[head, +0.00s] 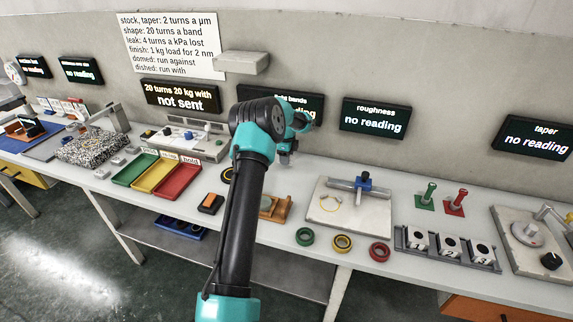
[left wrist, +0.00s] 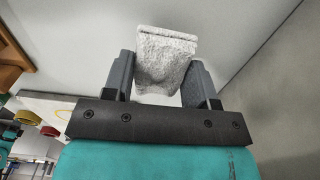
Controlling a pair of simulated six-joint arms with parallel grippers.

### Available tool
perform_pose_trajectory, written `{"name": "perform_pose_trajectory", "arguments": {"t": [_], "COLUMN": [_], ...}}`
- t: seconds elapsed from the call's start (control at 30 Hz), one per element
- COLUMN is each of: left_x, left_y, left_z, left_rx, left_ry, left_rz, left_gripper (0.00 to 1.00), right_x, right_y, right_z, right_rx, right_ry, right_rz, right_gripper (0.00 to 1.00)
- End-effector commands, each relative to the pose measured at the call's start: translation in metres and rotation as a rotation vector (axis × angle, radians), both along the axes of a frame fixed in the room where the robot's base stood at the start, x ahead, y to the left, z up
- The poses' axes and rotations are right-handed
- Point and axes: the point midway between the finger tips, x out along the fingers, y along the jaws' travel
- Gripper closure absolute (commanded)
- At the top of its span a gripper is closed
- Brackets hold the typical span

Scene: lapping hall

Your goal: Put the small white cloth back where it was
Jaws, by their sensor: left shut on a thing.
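My left gripper (head: 285,157) is over the back of the long bench, near the wall, at the end of my left arm. In the left wrist view its two fingers are shut on the small white cloth (left wrist: 165,58), a rough, pale, folded-looking piece held between them. The cloth cannot be made out in the head view, where my arm hides that part. In the left wrist view a pale grey surface lies behind the cloth; I cannot tell whether the cloth touches it. My right gripper is not in view.
A small grey wall shelf (head: 241,63) is above the bench, left of the arm. Green, yellow and red trays (head: 178,182) stand left. A pale plate (head: 380,215) with a blue-topped bar, several coloured rings and a block holder (head: 447,248) are right. Dark displays (head: 375,118) line the wall.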

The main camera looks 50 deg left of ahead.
Motion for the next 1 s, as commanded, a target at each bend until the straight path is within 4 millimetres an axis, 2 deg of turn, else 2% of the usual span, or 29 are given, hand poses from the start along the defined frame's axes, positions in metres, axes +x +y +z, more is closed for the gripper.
{"name": "perform_pose_trajectory", "arguments": {"t": [0.33, 0.77, 0.8, 1.0], "left_x": [-0.001, 0.0, 0.0, 0.0], "left_y": [0.0, 0.0, 0.0, 0.0], "left_z": [-0.036, -0.04, -0.04, -0.04], "left_rx": [-0.001, 0.0, 0.0, 0.0], "left_ry": [0.002, 0.0, 0.0, 0.0], "left_rz": [0.0, 0.0, 0.0, 0.0], "left_gripper": [0.7, 0.7, 0.45, 0.26], "right_x": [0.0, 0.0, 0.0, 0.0], "right_y": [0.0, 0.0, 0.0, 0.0], "right_z": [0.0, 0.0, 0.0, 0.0], "right_rx": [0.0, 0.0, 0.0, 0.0], "right_ry": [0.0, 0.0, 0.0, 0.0], "right_rz": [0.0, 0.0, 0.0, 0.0], "right_gripper": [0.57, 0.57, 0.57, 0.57]}}
